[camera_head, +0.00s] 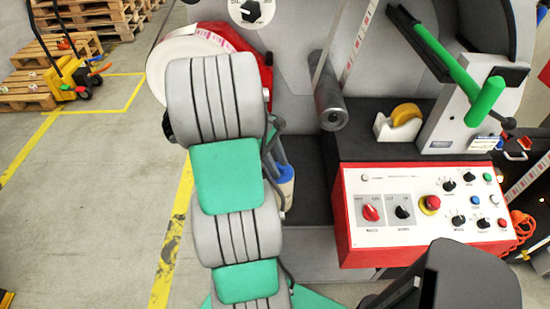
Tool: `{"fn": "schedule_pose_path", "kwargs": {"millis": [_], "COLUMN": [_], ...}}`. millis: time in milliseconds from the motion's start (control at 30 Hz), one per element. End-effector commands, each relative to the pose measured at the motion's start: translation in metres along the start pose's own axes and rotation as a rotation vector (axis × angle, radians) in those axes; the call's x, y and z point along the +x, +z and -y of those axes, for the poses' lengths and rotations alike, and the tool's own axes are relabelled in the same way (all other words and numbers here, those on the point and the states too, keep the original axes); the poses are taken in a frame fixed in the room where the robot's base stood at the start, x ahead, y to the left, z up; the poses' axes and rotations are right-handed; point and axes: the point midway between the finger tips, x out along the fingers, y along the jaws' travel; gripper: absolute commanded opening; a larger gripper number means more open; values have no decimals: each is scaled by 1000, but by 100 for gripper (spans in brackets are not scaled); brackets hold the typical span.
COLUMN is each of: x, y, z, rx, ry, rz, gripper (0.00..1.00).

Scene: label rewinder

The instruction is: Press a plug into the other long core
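I cannot make out a plug or a long core for certain in the head view. A small blue and white cylindrical thing (284,185) stands partly hidden beside my arm, and I cannot tell what it is. My grey and green arm links rise from the bottom edge through the middle left. My gripper does not show clearly anywhere. A dark, rounded shape is cut off at the bottom right, and I cannot tell what it belongs to.
The rewinder has a white label roll (188,55), grey roller (331,104), green bar (445,57) and red-edged control panel (425,213). Pallets (28,90) and a yellow pallet truck (72,75) stand far left; floor between is clear.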

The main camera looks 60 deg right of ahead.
Motion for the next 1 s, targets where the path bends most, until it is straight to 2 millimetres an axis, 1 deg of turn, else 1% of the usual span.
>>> {"fn": "schedule_pose_path", "kwargs": {"millis": [133, 600, 1000], "x": [0, -1, -1], "y": [0, 0, 0], "z": [0, 0, 0], "rx": [0, 0, 1], "ry": [1, 1, 1], "rz": [0, 0, 0], "gripper": [38, 0, 0]}}
